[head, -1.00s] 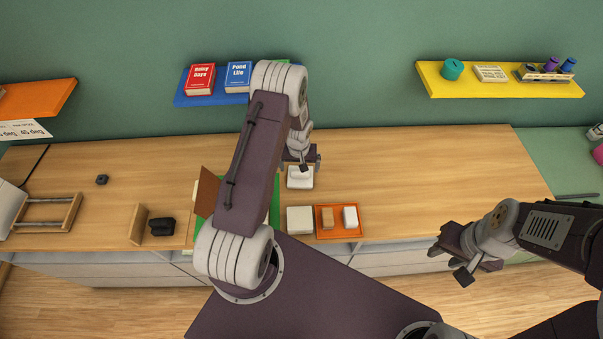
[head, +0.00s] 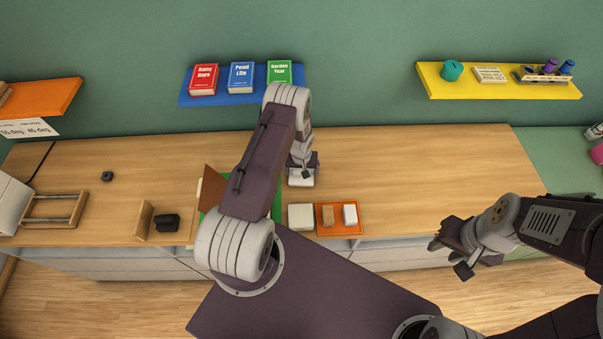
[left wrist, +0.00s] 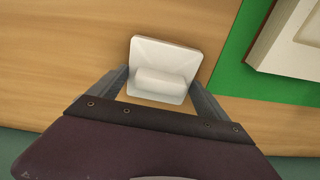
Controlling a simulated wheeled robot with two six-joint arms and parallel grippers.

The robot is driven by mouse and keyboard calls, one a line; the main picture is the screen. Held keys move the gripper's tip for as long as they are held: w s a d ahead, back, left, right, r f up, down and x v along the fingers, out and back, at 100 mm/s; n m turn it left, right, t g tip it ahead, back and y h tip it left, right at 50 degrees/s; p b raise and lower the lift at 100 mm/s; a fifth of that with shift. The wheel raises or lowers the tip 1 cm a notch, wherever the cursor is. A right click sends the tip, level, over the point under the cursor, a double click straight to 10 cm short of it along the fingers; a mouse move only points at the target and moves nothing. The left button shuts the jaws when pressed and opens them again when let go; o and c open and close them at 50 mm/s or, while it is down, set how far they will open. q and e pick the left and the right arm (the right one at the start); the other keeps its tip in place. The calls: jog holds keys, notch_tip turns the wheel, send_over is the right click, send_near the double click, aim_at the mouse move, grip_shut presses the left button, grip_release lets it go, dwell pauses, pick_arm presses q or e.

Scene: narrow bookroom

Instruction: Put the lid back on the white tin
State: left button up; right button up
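A white square lid (head: 301,181) with a raised bar handle lies on the wooden counter. In the left wrist view the lid (left wrist: 165,60) is flat between my left fingers. My left gripper (left wrist: 160,82) is open, one finger on each side of the lid's handle; whether either touches cannot be told. In the head view my left gripper (head: 302,168) is over the lid, partly covering it. A cream-white square box (head: 300,217), likely the white tin, stands just in front of the lid, beside the orange tray. My right gripper (head: 450,256) is open and empty beyond the counter's front edge.
The orange tray (head: 340,232) holds a tan block and a white block. A green mat (head: 276,186) lies left of the lid, with a brown-edged cream object (left wrist: 290,40) on it, mostly behind my left arm. The counter's right side (head: 430,170) is clear.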

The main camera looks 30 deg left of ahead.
pick_arm(q)
jog(key=shift+c, duration=0.6)
jog(key=shift+r, duration=0.1)
jog(key=shift+w+r+b, duration=0.1)
jog(key=shift+r+b, duration=0.2)
jog(key=r+b, duration=0.1)
jog(key=d+r+b, duration=0.1)
jog(key=r, duration=0.1)
jog(key=shift+w+r, duration=0.1)
jog(key=shift+r, duration=0.1)
jog(key=w+d+r+b, duration=0.1)
jog(key=d+r+b, duration=0.3)
jog(key=d+r, duration=0.3)
jog(key=d, duration=0.3)
jog(key=shift+w+d, duration=0.15)
jog(key=shift+d, duration=0.15)
